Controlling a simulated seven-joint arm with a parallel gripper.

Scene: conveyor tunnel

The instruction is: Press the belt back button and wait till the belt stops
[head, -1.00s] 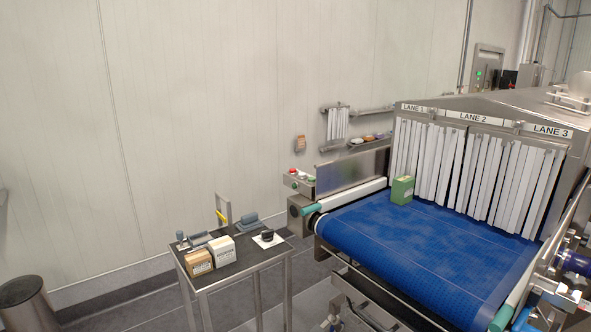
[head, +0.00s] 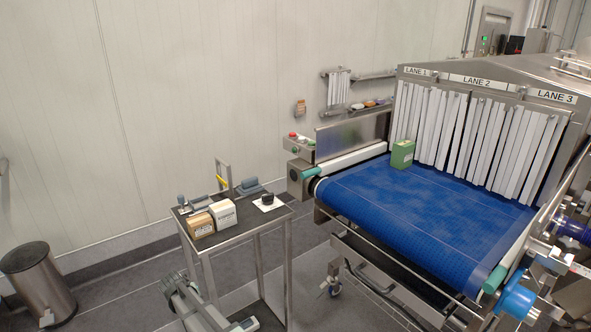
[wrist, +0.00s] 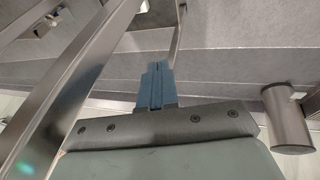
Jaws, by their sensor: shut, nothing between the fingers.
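The control box (head: 299,148) stands at the left end of the belt, beside the steel side plate. A red button (head: 293,134), a pale one and a green button (head: 311,142) sit on its top; their labels are too small to read. The blue conveyor belt (head: 430,215) carries a green carton (head: 402,154) close to the strip curtain under the LANE 1 sign. My gripper (wrist: 157,68) shows in the wrist view with its blue fingers shut and empty. It is low, away from the control box, with floor and metal legs behind it.
A small side table (head: 240,222) with a brown box (head: 201,225), a white box (head: 222,213) and a black knob-like item (head: 267,198) stands left of the conveyor. A steel bin (head: 38,284) stands at far left, and it also shows in the wrist view (wrist: 288,118).

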